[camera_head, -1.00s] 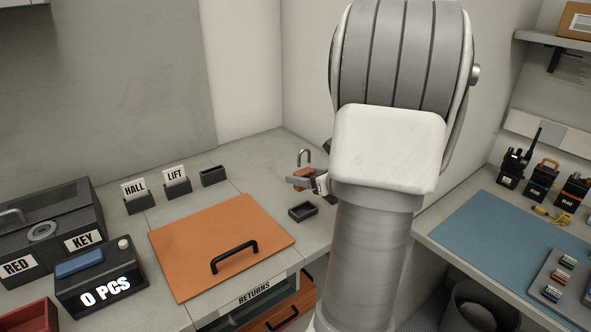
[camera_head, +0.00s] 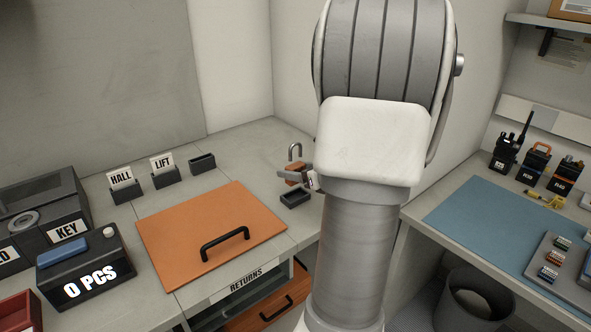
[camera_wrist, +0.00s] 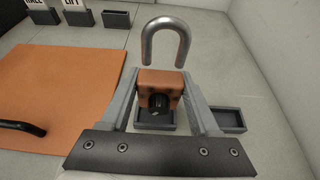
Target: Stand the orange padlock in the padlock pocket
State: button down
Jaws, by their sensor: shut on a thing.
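The orange padlock (camera_head: 295,172) is upright with its grey shackle on top. It also shows in the wrist view (camera_wrist: 161,78). My gripper (camera_wrist: 160,88) is shut on its body, one finger on each side. A small dark open tray (camera_head: 295,198) sits just below and in front of it in the head view. In the wrist view this tray (camera_wrist: 154,124) shows partly behind and below the padlock. A second dark tray (camera_wrist: 228,121) is to its right. No label marks either as the padlock pocket. The padlock appears above the counter; the exact gap is unclear.
An orange mat-like panel (camera_head: 190,235) with a black handle lies to the left. HALL (camera_head: 125,192) and LIFT (camera_head: 165,178) holders and an empty holder (camera_head: 202,161) stand at the back. A blue mat (camera_head: 490,222) and radios (camera_head: 535,165) are on the right counter.

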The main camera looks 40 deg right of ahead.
aim_at(296, 199)
jog(key=shift+f+b, duration=1)
jog(key=shift+f, duration=0.4)
jog(key=shift+f+b, duration=1.25)
jog(key=shift+b, duration=0.3)
dwell(0.7)
jog(key=shift+c, duration=0.2)
grip_release()
jog(key=shift+s, duration=0.15)
jog(key=p+v, duration=0.3)
jog(key=v, duration=1.4)
jog(key=shift+r, duration=0.15)
jog(key=shift+a, duration=0.1)
